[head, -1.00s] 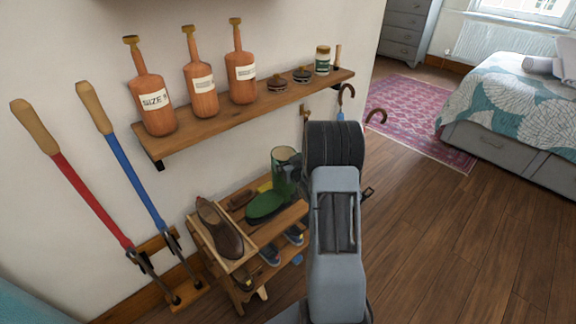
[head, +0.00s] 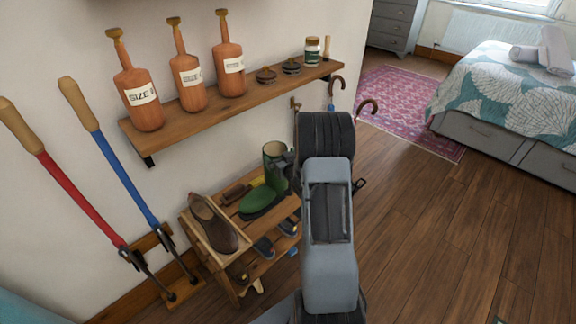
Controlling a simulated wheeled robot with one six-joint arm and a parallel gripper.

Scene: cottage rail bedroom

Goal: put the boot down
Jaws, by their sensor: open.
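The green boot (head: 274,157) stands on the top of a low wooden rack (head: 212,234), its cream-rimmed opening up and its green foot toward the front left. My gripper (head: 287,166) is at the right side of the boot's shaft, mostly hidden behind my own arm. The small dark part of it that shows is open; whether it touches the boot I cannot tell.
A brown shoe (head: 213,222) lies in a tray on the rack, with brushes behind it. More shoes are below. A wall shelf (head: 190,122) holds several bottles and tins. Long-handled tools (head: 65,190) lean at left. Wooden floor at right is clear.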

